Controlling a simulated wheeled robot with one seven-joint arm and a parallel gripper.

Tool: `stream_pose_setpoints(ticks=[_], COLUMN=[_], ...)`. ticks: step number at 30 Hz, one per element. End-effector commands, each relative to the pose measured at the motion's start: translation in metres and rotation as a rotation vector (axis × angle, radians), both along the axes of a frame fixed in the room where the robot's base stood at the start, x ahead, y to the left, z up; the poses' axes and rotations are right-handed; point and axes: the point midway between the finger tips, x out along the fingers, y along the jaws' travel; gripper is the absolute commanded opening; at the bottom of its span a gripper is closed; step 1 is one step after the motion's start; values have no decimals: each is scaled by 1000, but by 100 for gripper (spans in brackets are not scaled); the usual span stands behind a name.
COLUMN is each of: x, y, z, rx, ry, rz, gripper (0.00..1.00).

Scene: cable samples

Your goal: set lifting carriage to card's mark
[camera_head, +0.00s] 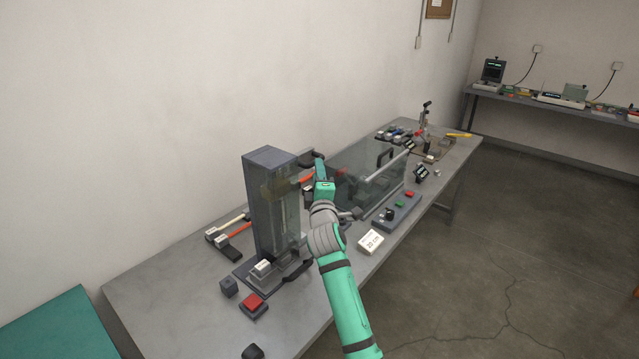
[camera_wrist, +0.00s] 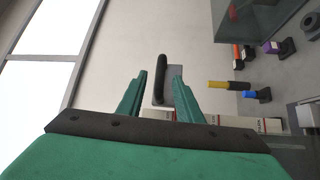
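The tall grey lifting tower (camera_head: 270,200) stands on the bench, with a clear front. Its carriage is partly hidden by my arm. A dark handle (camera_head: 306,157) sticks out near the tower's top; a black bar handle (camera_wrist: 160,80) shows in the wrist view. A white card (camera_head: 370,242) lies at the bench's front edge with a cm figure, perhaps 20 or 25. My gripper (camera_head: 318,165) is at the tower's upper right. In the wrist view my gripper (camera_wrist: 160,76) is open, its fingers on either side of the bar, with gaps visible.
A clear-walled box (camera_head: 365,180) stands close right of the tower. A button panel (camera_head: 396,210) lies before it. A red-topped block (camera_head: 252,302) and a black handle (camera_head: 298,271) are near the tower's foot. Cable samples (camera_head: 232,232) lie to its left.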

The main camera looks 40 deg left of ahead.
Motion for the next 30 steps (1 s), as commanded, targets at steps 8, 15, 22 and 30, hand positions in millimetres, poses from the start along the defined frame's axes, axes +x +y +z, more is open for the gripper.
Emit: stream_pose_setpoints(ticks=[8, 15, 22, 30], x=[-25, -31, -30, -30], y=[-29, -34, -34, -34], z=[-5, -5, -5, -6], rx=[1, 0, 0, 1], ry=[2, 0, 0, 2], rz=[-2, -1, -1, -1], gripper=[32, 32, 32, 32])
